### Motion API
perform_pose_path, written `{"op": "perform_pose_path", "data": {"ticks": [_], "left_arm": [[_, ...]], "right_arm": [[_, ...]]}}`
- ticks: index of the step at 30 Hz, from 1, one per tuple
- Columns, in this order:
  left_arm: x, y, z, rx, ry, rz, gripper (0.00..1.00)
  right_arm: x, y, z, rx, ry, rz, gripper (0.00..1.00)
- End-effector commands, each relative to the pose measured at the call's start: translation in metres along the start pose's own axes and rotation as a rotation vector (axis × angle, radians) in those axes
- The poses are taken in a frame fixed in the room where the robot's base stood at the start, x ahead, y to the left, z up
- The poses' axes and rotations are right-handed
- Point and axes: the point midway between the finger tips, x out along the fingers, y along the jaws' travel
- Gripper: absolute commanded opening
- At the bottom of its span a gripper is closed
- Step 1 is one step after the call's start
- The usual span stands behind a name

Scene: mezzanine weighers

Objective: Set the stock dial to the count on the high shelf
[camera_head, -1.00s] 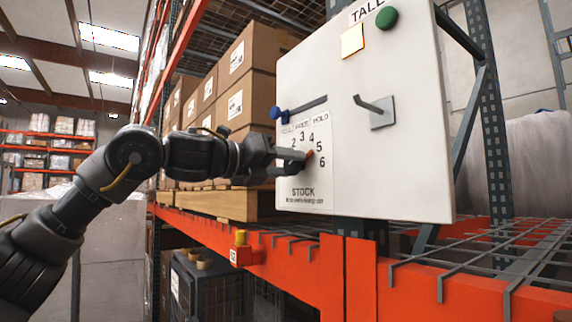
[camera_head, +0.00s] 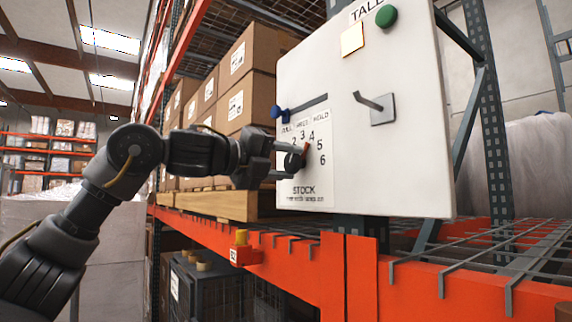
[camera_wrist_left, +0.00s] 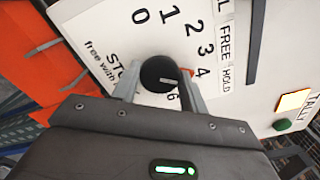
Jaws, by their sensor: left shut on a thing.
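The stock dial is a round black knob (camera_head: 294,161) low on the white panel (camera_head: 420,150), above the word STOCK. It also shows in the left wrist view (camera_wrist_left: 158,73). Numbers run around it; a small orange-red pointer shows at its edge, toward the 4. The 5 is hidden by a finger in the wrist view. My left gripper (camera_head: 287,158) is shut on the knob, one finger on each side, as the wrist view shows (camera_wrist_left: 161,80). My right gripper is not in view. Cardboard boxes (camera_head: 247,95) are stacked on a rack shelf behind the panel.
An orange beam (camera_head: 300,270) and wire decking (camera_head: 480,262) lie below.

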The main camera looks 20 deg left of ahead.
Motion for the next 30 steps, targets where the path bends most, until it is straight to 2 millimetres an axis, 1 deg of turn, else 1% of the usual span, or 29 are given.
{"op": "perform_pose_path", "data": {"ticks": [6,18,19,23,24,30], "left_arm": [[0.0000,0.0004,-0.0001,-0.048,0.000,0.001,0.21],[0.0000,0.0004,0.0000,-0.056,0.000,0.001,0.21],[0.0000,0.0004,0.0000,-0.056,0.000,0.001,0.45],[0.0000,0.0004,0.0000,-0.055,0.000,0.001,0.62],[0.0000,0.0004,0.0000,-0.055,0.000,0.001,0.64],[-0.0001,0.0003,0.0000,-0.055,0.000,0.001,0.64]], "right_arm": [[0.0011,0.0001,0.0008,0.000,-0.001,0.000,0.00],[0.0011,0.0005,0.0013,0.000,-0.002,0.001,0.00],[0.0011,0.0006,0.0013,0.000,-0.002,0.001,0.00],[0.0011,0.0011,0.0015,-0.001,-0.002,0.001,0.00],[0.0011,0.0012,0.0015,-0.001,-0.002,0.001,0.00],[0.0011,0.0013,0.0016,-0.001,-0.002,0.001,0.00]]}}
